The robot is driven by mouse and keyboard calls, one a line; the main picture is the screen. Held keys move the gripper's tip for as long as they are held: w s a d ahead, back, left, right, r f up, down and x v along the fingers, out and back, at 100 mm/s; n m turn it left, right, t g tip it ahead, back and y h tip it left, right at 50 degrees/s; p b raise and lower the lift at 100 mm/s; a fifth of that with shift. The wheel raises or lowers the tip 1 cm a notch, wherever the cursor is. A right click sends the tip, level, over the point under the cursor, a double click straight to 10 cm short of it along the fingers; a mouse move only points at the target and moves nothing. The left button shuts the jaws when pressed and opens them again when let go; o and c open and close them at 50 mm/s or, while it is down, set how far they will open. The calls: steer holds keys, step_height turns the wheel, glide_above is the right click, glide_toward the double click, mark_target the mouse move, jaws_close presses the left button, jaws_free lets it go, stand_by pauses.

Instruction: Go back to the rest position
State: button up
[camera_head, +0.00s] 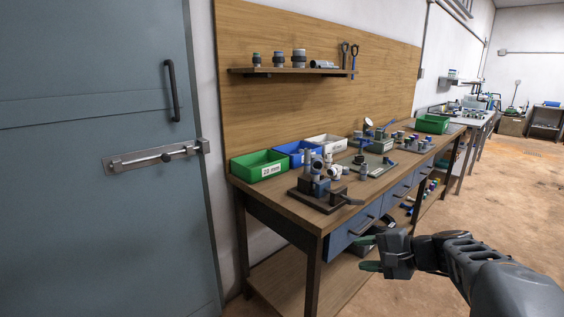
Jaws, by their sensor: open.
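My gripper (368,254) is at the lower right, in front of the long wooden workbench (272,193) and below its top. Its two greenish fingers point left and stand apart, with nothing between them. My arm reaches in from the lower right corner. The gripper overlaps the bench's lower part in the picture; I see no clear contact.
A blue-grey door (95,200) with a bolt (160,156) is at the left. A green bin (259,166), a blue bin (297,153) and a white bin (326,144) stand on the bench behind a pipe assembly (322,185). The floor at right (520,190) is clear.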

steer(key=s+a+r+n+g+h+p, duration=0.1)
steer(key=s+r+n+h+p, duration=0.4)
steer(key=s+p, duration=0.2)
steer(key=s+a+r+n+g+h+p, duration=0.2)
steer(key=s+r+n+h+p, duration=0.2)
steer(key=s+p, duration=0.3)
steer(key=n+h+p, duration=0.1)
steer(key=p, duration=0.2)
steer(key=shift+s+r+n+g+h, duration=0.3)
steer(key=shift+s+r, duration=0.05)
steer(key=shift+r, duration=0.05)
